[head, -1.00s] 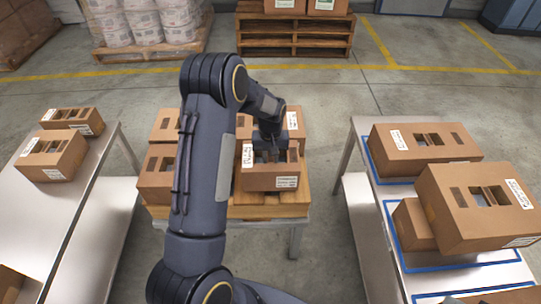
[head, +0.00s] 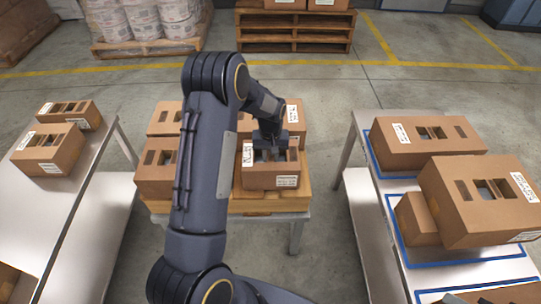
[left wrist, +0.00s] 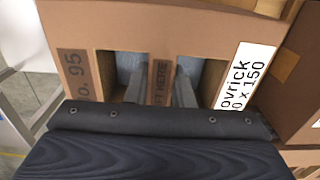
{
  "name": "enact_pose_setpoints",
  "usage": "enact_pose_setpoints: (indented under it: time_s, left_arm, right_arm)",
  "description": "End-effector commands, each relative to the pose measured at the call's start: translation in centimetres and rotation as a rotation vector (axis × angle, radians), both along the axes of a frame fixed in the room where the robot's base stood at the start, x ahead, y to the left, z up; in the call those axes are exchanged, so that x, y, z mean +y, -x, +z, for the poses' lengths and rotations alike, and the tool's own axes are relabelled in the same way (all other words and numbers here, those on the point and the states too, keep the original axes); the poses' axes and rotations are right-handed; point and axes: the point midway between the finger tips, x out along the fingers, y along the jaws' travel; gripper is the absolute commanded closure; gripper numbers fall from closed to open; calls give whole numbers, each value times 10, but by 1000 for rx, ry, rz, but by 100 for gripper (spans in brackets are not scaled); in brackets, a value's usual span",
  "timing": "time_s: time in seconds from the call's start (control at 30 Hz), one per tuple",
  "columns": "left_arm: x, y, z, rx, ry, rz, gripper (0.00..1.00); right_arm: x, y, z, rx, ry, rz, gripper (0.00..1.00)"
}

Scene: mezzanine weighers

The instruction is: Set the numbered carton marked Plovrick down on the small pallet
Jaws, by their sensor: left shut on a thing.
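The Plovrick carton (head: 270,180) is brown, with a white label whose visible end reads "ovrick" in the left wrist view (left wrist: 243,75). My left gripper (head: 268,150) is shut on it. In the left wrist view the fingers (left wrist: 160,85) reach into the two top openings and pinch the strip between them. The carton is level at the front right of the small wooden pallet (head: 265,204). I cannot tell whether its underside touches the boards. My arm hides the middle of the pallet. My right gripper is out of view.
Other cartons stand on the pallet at left (head: 155,172) and behind (head: 295,118). A steel table with cartons (head: 48,150) is at left. At right, a table holds larger cartons (head: 480,200) in blue outlines. Bare pallet shows right of the held carton.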

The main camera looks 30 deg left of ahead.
Motion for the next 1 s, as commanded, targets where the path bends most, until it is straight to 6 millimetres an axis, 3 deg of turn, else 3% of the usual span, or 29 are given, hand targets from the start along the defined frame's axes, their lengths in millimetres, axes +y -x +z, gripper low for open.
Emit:
enact_pose_setpoints:
  time_s: [0.23,0.27,0.43,0.77,1.0]
  left_arm:
    - [0,0,-5,-1,-1,0,100]
    - [0,0,-4,-1,0,0,75]
    - [0,0,-4,-1,-1,0,53]
    - [0,0,0,-1,-1,0,53]
    - [0,-1,38,-4,0,-1,53]
  right_arm:
    - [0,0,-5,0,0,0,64]
    - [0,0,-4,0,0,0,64]
    - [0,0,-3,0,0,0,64]
    - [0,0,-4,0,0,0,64]
    - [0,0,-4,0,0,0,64]
